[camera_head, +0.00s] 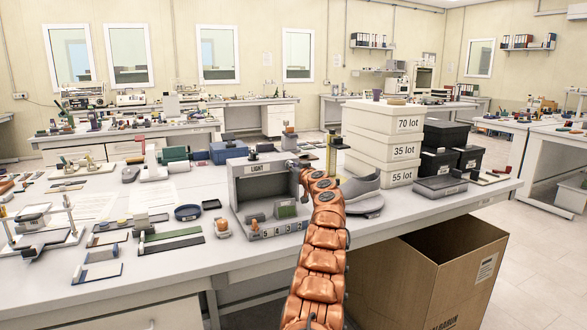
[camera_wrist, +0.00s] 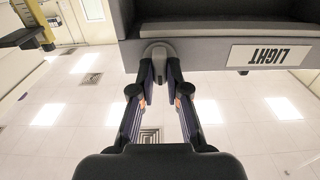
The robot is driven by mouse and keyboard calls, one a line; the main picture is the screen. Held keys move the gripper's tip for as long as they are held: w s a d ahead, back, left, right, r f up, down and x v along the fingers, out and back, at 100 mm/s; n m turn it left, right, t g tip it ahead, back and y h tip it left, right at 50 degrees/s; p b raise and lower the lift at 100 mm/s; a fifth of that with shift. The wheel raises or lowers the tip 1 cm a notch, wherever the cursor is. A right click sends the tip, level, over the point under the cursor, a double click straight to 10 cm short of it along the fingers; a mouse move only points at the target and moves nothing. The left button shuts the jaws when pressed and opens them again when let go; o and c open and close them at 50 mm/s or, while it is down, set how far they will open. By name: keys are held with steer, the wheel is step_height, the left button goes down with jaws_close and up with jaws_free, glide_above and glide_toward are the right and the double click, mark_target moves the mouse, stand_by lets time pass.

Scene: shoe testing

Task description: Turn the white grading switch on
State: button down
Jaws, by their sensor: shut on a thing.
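A grey box (camera_head: 236,192) with a "LIGHT" label (camera_head: 257,169) stands on the bench; in the wrist view the label (camera_wrist: 277,55) appears upside down. A pale grey rounded switch piece (camera_wrist: 158,48) sits at the box's edge, beside the label. My gripper (camera_wrist: 160,76) is shut on this piece, with its two fingertips on either side of it. In the head view my gripper (camera_head: 302,166) is at the box's upper right corner, and my orange arm hides part of the box's right side. Whether the switch is on cannot be told.
White lot boxes (camera_head: 384,135) and black boxes (camera_head: 437,164) stand further right. Small tools and trays crowd the bench's left. An open cardboard box (camera_head: 440,275) stands below.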

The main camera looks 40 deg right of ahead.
steer(key=shift+m, duration=0.4)
steer(key=shift+d+f+m+p, duration=0.1)
steer(key=shift+f+m+p, duration=0.05)
steer(key=shift+m, duration=4.15)
steer(key=shift+d+f+m+p, duration=0.1)
steer(key=shift+m+p, duration=0.05)
steer(key=shift+m, duration=4.15)
steer(key=c, duration=1.2)
jaws_free()
steer(key=shift+o, duration=0.2)
steer(key=shift+s+r, duration=0.1)
